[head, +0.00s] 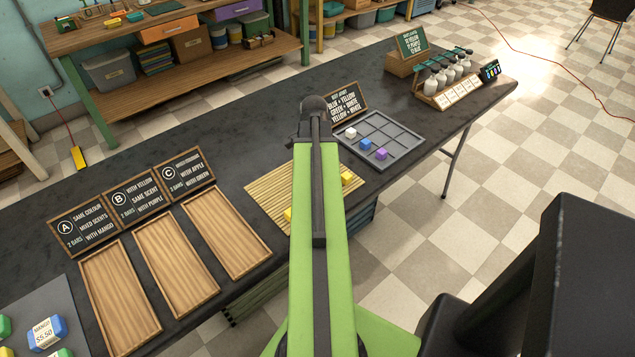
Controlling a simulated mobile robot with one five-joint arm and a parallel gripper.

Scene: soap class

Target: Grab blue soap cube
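A small blue soap cube (365,144) sits in a grey compartment tray (402,158) on the dark table. A white cube (350,132) is behind it to the left and a purple cube (381,153) is in front of it to the right. My green arm reaches forward over the table. The dark end of my arm, with my gripper (314,112), is left of the tray and apart from the blue cube. Its fingers cannot be made out.
A bamboo mat (264,193) with yellow cubes (347,178) lies under my arm. A chalkboard sign (347,99) stands behind the tray. Wooden trays (227,232) fill the left. A rack with pump bottles (445,78) stands at the far right end. Bare tabletop lies between the tray and rack.

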